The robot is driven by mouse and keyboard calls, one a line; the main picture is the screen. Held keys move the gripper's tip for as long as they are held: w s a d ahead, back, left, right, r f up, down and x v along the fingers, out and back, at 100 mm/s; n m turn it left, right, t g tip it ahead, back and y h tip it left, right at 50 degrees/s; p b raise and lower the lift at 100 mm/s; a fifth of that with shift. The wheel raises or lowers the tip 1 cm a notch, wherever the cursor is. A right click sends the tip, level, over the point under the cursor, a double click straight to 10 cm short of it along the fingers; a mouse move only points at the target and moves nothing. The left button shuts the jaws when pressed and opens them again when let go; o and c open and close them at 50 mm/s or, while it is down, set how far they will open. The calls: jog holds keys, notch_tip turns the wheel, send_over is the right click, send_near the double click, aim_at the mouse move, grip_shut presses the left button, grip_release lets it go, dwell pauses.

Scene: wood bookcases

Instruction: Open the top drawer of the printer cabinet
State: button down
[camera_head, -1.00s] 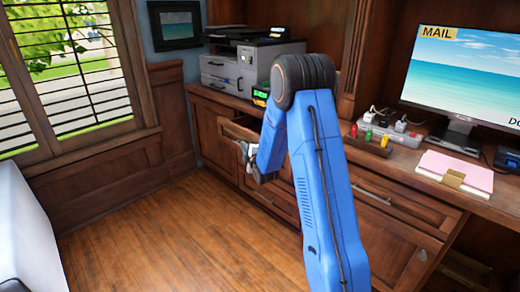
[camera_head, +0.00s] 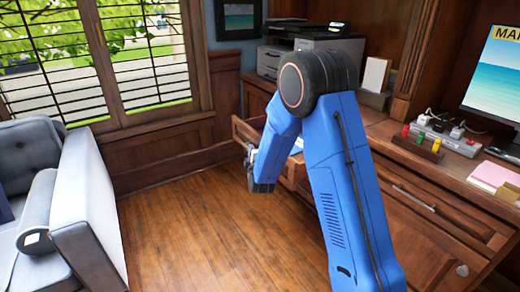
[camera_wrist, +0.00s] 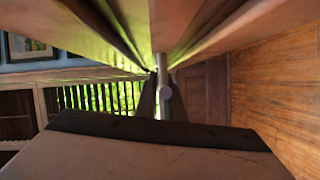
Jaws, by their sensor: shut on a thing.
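The printer cabinet (camera_head: 255,97) is brown wood and stands at the back, partly behind my arm. Its top drawer (camera_head: 241,130) is pulled out from the cabinet face, with its inside partly showing. My gripper (camera_head: 250,160) is at the front of this drawer, shut on its handle. In the wrist view, the metal handle (camera_wrist: 165,92) shows between the dark fingers, close to the wood front. My blue arm hides much of the drawer and the cabinet front.
A grey printer (camera_head: 272,58) stands on the cabinet. A grey armchair (camera_head: 80,200) stands at the left. The wood floor (camera_head: 190,230) between the chair and cabinet is clear. The desk at right holds a power strip (camera_head: 455,140) and pink paper (camera_head: 492,175).

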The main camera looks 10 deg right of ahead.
jog(key=shift+s+a+f, duration=0.1)
jog(key=shift+s+a, duration=0.15)
jog(key=shift+a, duration=0.3)
jog(key=c, duration=1.9)
grip_release()
jog(key=shift+o, duration=0.2)
jog(key=s+r, duration=0.1)
jog(key=s, duration=1.6)
jog(key=shift+s+a+r, duration=0.15)
jog(key=shift+a+r, duration=0.05)
jog(key=shift+a, duration=0.15)
